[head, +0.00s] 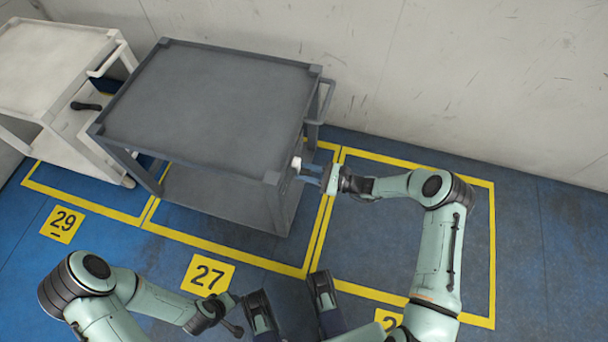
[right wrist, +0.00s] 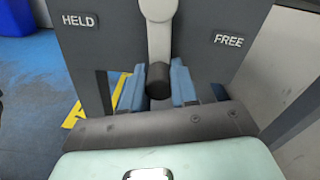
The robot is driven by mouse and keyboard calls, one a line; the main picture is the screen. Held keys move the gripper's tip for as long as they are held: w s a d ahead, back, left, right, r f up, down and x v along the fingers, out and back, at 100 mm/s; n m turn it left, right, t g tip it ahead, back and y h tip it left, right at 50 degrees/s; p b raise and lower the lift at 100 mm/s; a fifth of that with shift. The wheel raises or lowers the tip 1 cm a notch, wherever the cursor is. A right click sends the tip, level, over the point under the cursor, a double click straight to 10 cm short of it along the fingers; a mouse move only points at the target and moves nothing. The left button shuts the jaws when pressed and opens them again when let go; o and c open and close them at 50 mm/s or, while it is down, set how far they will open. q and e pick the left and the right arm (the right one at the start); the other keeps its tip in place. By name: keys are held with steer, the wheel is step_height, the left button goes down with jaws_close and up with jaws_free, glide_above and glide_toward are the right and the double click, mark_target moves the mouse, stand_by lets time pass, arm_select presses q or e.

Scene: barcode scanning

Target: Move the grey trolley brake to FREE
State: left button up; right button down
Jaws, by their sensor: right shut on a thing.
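The grey trolley (head: 215,103) stands against the wall. Its brake lever shows in the right wrist view as a pale arm (right wrist: 159,32) with a black knob (right wrist: 158,82). The lever hangs about straight down between the HELD label (right wrist: 80,20) at left and the FREE label (right wrist: 229,40) at right. My right gripper (right wrist: 157,85) is shut on the lever, its blue fingers on both sides of the knob. In the head view my right gripper (head: 311,174) is at the trolley's right end.
A white trolley (head: 42,62) with a black-handled lever (head: 86,106) stands to the left. The bay right of the grey trolley holds no trolley. The wall (head: 480,80) runs behind.

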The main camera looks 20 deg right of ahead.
mark_target(298, 155)
steer(key=shift+w+d+r+n, duration=0.15)
steer(key=shift+w+n, duration=0.1)
steer(key=shift+n, duration=0.25)
steer(key=shift+w+d+f+n, duration=0.1)
steer(key=shift+w+n, duration=0.15)
steer(key=shift+n, duration=0.25)
steer(key=w+n, duration=0.1)
steer(key=n, duration=0.1)
steer(key=d+n, duration=0.1)
steer(key=n, duration=0.1)
steer(key=w+d+r+n, duration=0.1)
steer(key=n, duration=0.1)
steer(key=shift+w+r, duration=0.1)
steer(key=shift+w, duration=0.25)
steer(key=shift+w+r, duration=0.1)
steer(key=c, duration=0.9)
jaws_free()
